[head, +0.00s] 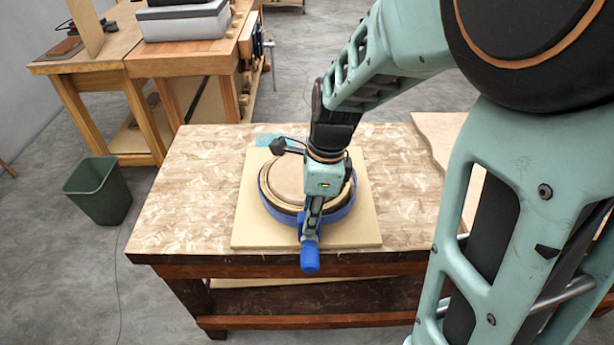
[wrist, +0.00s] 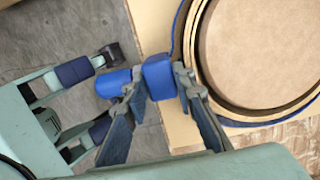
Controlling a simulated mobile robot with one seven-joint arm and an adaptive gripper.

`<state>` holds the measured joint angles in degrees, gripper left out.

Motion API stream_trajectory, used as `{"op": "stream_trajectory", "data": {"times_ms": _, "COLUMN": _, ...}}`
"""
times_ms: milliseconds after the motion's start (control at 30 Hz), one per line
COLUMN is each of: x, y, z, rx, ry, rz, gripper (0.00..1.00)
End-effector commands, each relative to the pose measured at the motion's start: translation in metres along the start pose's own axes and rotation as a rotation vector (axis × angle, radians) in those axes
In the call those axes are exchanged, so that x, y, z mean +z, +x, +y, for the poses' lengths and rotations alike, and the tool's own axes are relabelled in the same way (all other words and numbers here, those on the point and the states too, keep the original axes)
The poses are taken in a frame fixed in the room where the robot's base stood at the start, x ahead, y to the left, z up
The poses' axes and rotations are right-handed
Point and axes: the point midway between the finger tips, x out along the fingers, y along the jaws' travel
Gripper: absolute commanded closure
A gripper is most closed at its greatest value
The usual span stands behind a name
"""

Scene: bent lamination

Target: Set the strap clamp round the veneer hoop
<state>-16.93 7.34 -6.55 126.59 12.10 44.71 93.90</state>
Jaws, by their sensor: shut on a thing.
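The veneer hoop (head: 264,197) is a thin pale ring round a tan disc (head: 287,176), on a light board; it also shows in the wrist view (wrist: 192,48). The blue strap clamp (head: 345,208) lies round the hoop's outside, low down; its far side is hidden by my arm. Its blue block (wrist: 158,79) and blue handle (head: 310,261) stick out at the hoop's near side, the handle past the board's front edge. My gripper (head: 309,228) points down there, its fingers (wrist: 156,84) shut on the blue block.
The light board (head: 365,232) lies on the patterned workbench (head: 190,200), clear on its left. A teal item (head: 266,140) lies behind the board. A green bin (head: 98,190) stands on the floor at left. Another bench (head: 110,55) with grey cases (head: 182,22) stands behind.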

Motion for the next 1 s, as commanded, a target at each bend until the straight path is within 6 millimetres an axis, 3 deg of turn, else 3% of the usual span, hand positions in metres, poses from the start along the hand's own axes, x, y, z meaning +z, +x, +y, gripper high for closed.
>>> {"op": "stream_trajectory", "data": {"times_ms": 100, "x": 0.0, "y": 0.001, "z": 0.001, "rx": 0.002, "ry": 0.0, "rz": 0.001, "gripper": 0.97}}
{"op": "stream_trajectory", "data": {"times_ms": 133, "x": 0.0, "y": 0.001, "z": 0.001, "rx": 0.002, "ry": 0.0, "rz": 0.001, "gripper": 0.75}}
{"op": "stream_trajectory", "data": {"times_ms": 300, "x": 0.0, "y": 0.001, "z": 0.001, "rx": 0.002, "ry": 0.0, "rz": 0.001, "gripper": 0.56}}
{"op": "stream_trajectory", "data": {"times_ms": 667, "x": 0.0, "y": -0.003, "z": 0.0, "rx": 0.001, "ry": 0.0, "rz": 0.0, "gripper": 0.55}}
{"op": "stream_trajectory", "data": {"times_ms": 767, "x": 0.0, "y": -0.016, "z": -0.001, "rx": -0.002, "ry": -0.001, "rz": -0.001, "gripper": 0.55}}
{"op": "stream_trajectory", "data": {"times_ms": 1000, "x": 0.0, "y": -0.067, "z": -0.001, "rx": -0.004, "ry": 0.001, "rz": -0.001, "gripper": 0.55}}
